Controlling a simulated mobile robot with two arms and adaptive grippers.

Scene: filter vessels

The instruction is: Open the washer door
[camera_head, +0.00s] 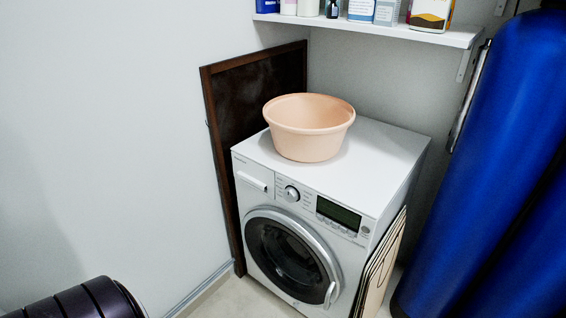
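A white front-loading washer (385,165) stands in the corner, its front turned toward the lower left. Its round washer door (290,255) has dark glass in a silver ring and looks closed. A light door handle (330,293) sits at the lower right of the ring. A knob (291,194) and a dark display (338,212) are on the panel above the door. Neither of my grippers shows in the head view. A dark ribbed cylindrical shape, which I cannot identify for sure, is cut off at the lower left corner.
A peach basin (308,127) sits on top of the washer. A dark framed board (222,120) leans behind its left side. Flat panels (379,268) lean at its right, near a large blue object (490,150). A shelf (385,30) with bottles hangs above.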

